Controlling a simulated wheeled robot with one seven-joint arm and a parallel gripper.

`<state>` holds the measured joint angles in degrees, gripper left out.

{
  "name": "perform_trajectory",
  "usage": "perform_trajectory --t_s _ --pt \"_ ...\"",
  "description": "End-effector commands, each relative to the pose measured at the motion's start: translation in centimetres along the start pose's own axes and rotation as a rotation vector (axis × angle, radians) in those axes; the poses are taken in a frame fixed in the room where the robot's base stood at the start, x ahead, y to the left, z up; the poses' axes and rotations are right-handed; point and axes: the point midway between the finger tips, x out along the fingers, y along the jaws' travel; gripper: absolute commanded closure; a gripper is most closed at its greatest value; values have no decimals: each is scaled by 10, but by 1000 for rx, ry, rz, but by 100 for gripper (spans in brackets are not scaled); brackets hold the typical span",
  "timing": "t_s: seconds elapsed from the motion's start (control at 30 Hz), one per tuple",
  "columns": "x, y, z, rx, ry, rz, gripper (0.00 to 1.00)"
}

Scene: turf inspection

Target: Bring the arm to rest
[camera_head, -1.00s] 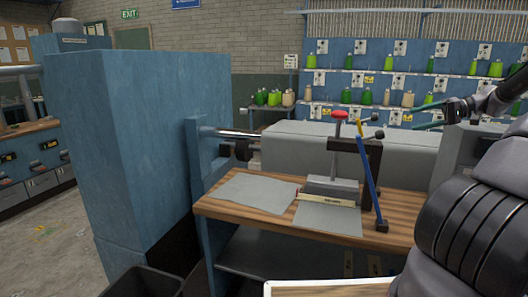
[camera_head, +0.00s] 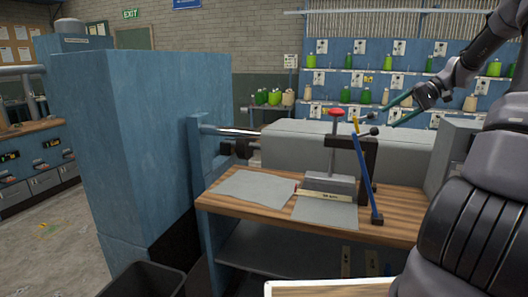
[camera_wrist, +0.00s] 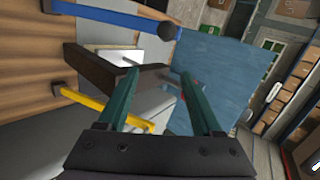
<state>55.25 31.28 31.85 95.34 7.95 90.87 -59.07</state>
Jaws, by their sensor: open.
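My gripper (camera_head: 393,112) is in the head view at the right, held in the air above the right part of the wooden bench (camera_head: 402,210). Its two green fingers point left and are apart, with nothing between them. In the wrist view the fingers (camera_wrist: 158,80) also show apart and empty. My dark grey arm (camera_head: 478,160) fills the right side of the head view, bent with its upper part rising out of the frame. The bench fixture with a red knob (camera_head: 336,112) and a blue lever (camera_head: 364,175) stands left of and below the gripper.
A tall blue cabinet (camera_head: 140,150) stands at the left. Grey sheets (camera_head: 250,188) lie on the bench, with a long grey housing (camera_head: 300,142) behind. A dark bin (camera_head: 145,280) is on the floor. Shelves of green bottles (camera_head: 375,72) line the back wall.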

Motion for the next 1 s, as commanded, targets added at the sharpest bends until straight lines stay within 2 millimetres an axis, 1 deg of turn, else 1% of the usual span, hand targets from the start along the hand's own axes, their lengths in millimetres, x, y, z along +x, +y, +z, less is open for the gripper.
perform_trajectory --t_s 0.03,0.17,0.23,0.37,0.5,0.57,0.6,0.73,0.8,0.9,1.0 --pt "8 -13 7 0 -14 48 33" --pt "29 -45 32 16 -33 195 33" --pt "39 -63 50 24 -29 282 33" --pt "51 -94 87 29 11 430 33" --pt "56 -123 131 23 94 555 33" --pt "56 -133 151 18 139 594 33" --pt "56 -139 164 13 172 615 33" --pt "53 -155 207 -5 289 651 33" --pt "51 -160 230 -15 353 651 33" --pt "49 -162 257 -26 433 631 33" --pt "47 -162 277 -32 494 600 33"
